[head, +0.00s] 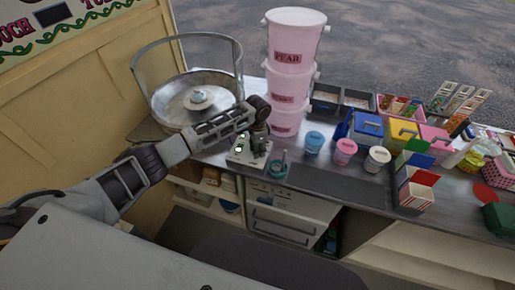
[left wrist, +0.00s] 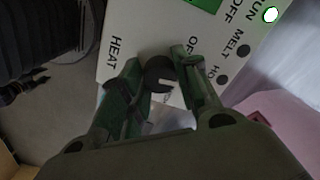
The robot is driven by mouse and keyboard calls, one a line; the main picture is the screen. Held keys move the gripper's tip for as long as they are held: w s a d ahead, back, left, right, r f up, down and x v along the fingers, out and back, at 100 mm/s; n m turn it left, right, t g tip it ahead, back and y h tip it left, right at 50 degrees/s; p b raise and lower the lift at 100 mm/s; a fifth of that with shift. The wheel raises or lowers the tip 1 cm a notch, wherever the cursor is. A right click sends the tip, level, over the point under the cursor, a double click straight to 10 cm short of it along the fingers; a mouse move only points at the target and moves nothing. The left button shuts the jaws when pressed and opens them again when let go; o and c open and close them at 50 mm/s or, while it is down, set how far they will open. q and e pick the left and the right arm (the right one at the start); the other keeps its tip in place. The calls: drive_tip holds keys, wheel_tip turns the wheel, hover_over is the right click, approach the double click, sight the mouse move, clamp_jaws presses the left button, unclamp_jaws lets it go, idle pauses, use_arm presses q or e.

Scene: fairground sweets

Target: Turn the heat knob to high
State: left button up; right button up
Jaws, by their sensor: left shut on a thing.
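The heat knob (left wrist: 158,70) is a dark round knob on a white control panel (left wrist: 125,25) marked HEAT, in the left wrist view. A light notch shows on its lower side, beside small lettering that is partly hidden. The fingers of my left gripper (left wrist: 156,80) lie on either side of the knob and are shut on it. In the head view my left gripper (head: 257,132) reaches down over the white control box (head: 241,156) and hides the knob there. My right gripper is not in view.
The candy floss pan (head: 170,104) stands behind and left of the box. Stacked pink buckets (head: 293,50) rise close behind my left gripper. A teal ring-shaped holder (head: 278,172) and several tubs, including a blue one (head: 313,145), stand to the right on the counter.

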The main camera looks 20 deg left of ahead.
use_arm(q)
drive_tip(key=m, duration=1.3)
drive_tip(key=shift+m, duration=0.4)
idle(0.6)
drive_tip(key=o, duration=1.1)
drive_tip(key=shift+c, duration=0.2)
drive_tip(key=shift+r, duration=0.2)
wheel_tip(320, 180, up, 12)
drive_tip(key=shift+f, duration=0.15)
